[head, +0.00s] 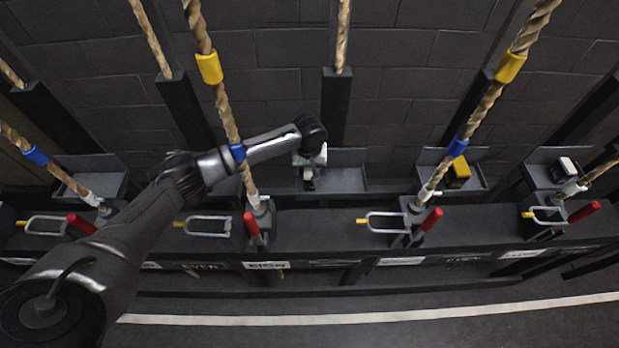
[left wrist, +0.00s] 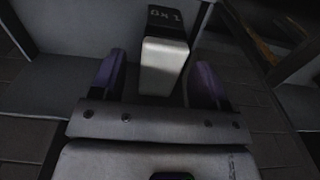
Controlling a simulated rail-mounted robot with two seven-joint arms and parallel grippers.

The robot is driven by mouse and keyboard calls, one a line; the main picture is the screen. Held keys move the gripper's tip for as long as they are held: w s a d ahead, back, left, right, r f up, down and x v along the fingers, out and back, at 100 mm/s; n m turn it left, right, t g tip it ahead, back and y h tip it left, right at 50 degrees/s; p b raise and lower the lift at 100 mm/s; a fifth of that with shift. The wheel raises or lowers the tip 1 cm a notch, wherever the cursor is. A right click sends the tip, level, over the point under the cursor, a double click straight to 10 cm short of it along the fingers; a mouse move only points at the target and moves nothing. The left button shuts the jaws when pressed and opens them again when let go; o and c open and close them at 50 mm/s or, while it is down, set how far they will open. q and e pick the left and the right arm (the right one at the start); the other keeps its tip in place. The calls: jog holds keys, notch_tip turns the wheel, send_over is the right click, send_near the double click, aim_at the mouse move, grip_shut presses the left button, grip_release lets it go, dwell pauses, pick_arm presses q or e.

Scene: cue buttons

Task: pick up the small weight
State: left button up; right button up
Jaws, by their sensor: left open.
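In the left wrist view a small block weight (left wrist: 163,62), with a pale face and a dark top marked "1 KG", stands in a grey tray. My left gripper (left wrist: 160,78) is open, its two purple fingertips apart on either side of the weight, with gaps showing. In the head view my left gripper (head: 309,178) points down into the middle grey tray (head: 345,180); the weight there is mostly hidden by the gripper. My right gripper is not in view.
A yellow-and-black block (head: 459,172) and a white-and-black block (head: 563,170) sit in trays to the right. Ropes with coloured bands (head: 209,68) rise from the rack. Red-handled levers (head: 252,225) and metal loops (head: 208,226) line its front.

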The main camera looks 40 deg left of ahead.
aim_at(308, 186)
pick_arm(q)
notch_tip(308, 186, down, 3)
jog(key=shift+f+b, duration=0.1)
jog(key=shift+b, duration=0.4)
jog(key=shift+c, duration=0.5)
grip_shut()
